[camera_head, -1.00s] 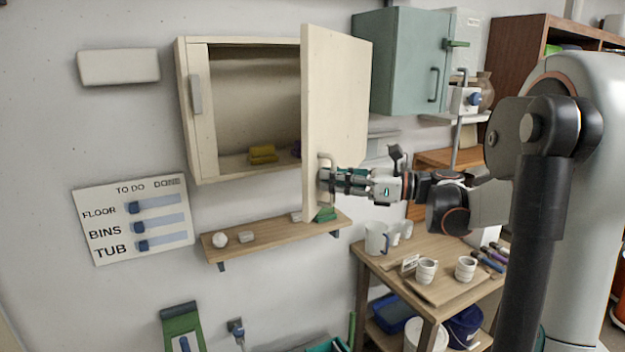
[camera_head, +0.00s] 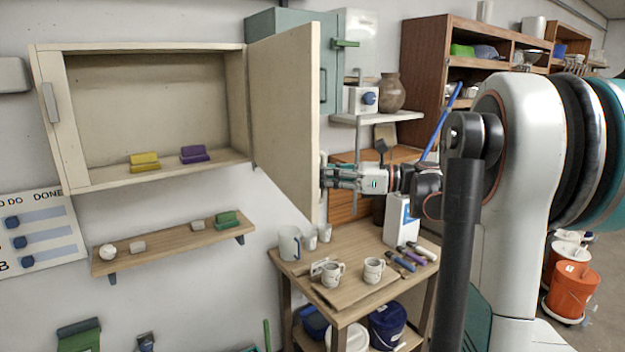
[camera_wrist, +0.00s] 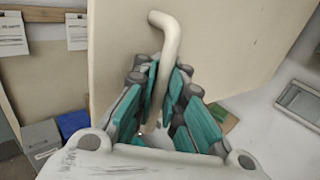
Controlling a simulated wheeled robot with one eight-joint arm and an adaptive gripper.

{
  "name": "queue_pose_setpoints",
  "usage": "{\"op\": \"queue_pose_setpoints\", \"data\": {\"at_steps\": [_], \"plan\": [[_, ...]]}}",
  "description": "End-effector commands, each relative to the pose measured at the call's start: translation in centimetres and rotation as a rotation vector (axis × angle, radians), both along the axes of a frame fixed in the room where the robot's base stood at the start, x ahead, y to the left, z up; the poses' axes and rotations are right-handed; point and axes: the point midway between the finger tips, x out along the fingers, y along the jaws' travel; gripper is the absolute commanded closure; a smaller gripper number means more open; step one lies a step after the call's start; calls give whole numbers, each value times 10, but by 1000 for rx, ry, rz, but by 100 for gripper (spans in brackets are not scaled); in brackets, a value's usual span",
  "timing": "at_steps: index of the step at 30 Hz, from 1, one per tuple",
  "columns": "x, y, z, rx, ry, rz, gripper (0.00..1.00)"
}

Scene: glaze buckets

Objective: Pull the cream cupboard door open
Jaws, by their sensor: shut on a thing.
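The cream cupboard (camera_head: 45,125) hangs on the wall at the left in the head view. Its right-hand door (camera_head: 285,115) stands swung well out from the front, and the inside is exposed. My gripper (camera_head: 326,176) is at the door's lower outer edge in the head view. In the wrist view my gripper (camera_wrist: 160,115) is shut around the pale bent bar handle (camera_wrist: 168,45) on the door face (camera_wrist: 225,45). The handle's lower end is partly hidden between the teal finger pads.
A yellow sponge (camera_head: 145,162) and a purple one (camera_head: 194,154) lie inside the cupboard. A wooden shelf (camera_head: 165,245) is below it. A wooden table (camera_head: 350,240) with mugs stands below the door. A teal cabinet (camera_head: 328,70) is behind the door.

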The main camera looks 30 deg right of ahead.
Motion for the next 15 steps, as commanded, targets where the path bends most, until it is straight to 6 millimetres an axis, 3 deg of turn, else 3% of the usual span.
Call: {"op": "queue_pose_setpoints", "data": {"at_steps": [15], "plan": [[-1,-7,-2,-2,5,2,100]]}}
